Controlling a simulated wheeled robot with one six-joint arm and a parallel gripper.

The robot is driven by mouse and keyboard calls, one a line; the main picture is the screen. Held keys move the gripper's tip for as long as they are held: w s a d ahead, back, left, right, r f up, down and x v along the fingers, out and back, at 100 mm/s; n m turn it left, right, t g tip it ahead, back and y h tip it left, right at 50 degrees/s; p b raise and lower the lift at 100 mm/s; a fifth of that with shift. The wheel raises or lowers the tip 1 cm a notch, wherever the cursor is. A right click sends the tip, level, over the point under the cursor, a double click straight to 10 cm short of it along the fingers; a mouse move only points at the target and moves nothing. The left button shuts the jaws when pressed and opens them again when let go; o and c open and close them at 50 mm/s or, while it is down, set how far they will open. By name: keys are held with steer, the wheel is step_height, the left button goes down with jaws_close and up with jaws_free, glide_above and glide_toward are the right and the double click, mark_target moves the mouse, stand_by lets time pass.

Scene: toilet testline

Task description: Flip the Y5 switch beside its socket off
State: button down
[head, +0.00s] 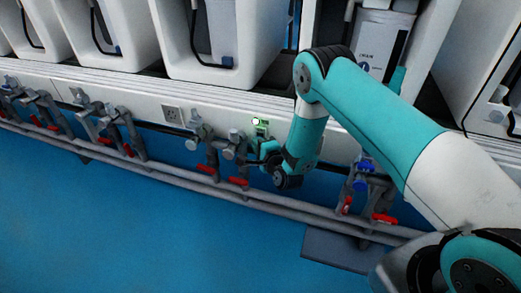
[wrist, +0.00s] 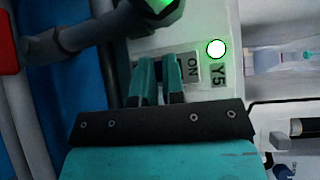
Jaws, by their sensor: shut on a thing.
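The Y5 switch panel shows in the wrist view as a pale plate with an ON mark (wrist: 194,68), a Y5 label (wrist: 218,75) and a lit lamp (wrist: 216,48) with a green rim. The lamp also glows green in the head view (head: 256,121), on the white rail. My gripper (wrist: 160,66) is at the plate, its two teal fingers close together beside the ON mark. It is shut on the Y5 switch, whose lever is mostly hidden by the fingers. In the head view my gripper (head: 265,158) is at the rail, below the lamp.
Grey pipes with red-handled valves (head: 238,181) run along the rail just below and left of my gripper. A blue-handled valve (head: 363,165) stands to the right. White toilet units (head: 220,50) line the back. The blue floor (head: 130,230) in front is clear.

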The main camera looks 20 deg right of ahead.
steer(key=shift+w+d+f+n+t+y+b, duration=0.15)
steer(key=shift+f+n+t+y+b, duration=0.25)
steer(key=shift+n+t+b, duration=0.65)
steer(key=shift+d+f+n+t+y+b, duration=0.2)
steer(key=shift+f+n+t+b, duration=0.35)
steer(key=shift+n+b, duration=0.6)
steer(key=shift+w+d+f+n+t+y+b, duration=0.15)
steer(key=shift+f+n+t+y+b, duration=0.2)
steer(key=shift+n+t+b, duration=0.8)
steer(key=shift+m+b, duration=0.25)
steer(key=shift+b, duration=0.1)
steer(key=c, duration=1.2)
jaws_free()
steer(key=shift+s+a+g, duration=0.1)
steer(key=shift+g, duration=0.15)
